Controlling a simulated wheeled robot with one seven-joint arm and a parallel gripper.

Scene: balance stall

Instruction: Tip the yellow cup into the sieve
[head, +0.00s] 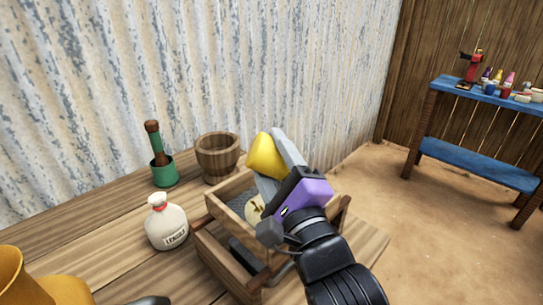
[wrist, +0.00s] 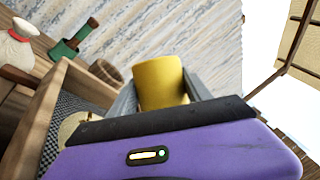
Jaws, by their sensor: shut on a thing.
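My gripper (head: 278,166) is shut on the yellow cup (head: 265,156) and holds it tilted above the far right part of the sieve (head: 226,216). In the wrist view the cup (wrist: 160,82) sits between the grey fingers. The cup's opening and inside cannot be seen. The sieve is a wooden box frame with a dark mesh, and its mesh also shows in the wrist view (wrist: 68,108). A pale round thing (head: 254,208) lies on the mesh, partly hidden by my gripper.
A white labelled sack (head: 166,226) stands left of the sieve. A green mortar with a pestle (head: 164,172) and a wooden bowl (head: 217,157) stand behind. An orange-yellow object (head: 12,278) is at the lower left. A blue shelf (head: 480,163) stands far right.

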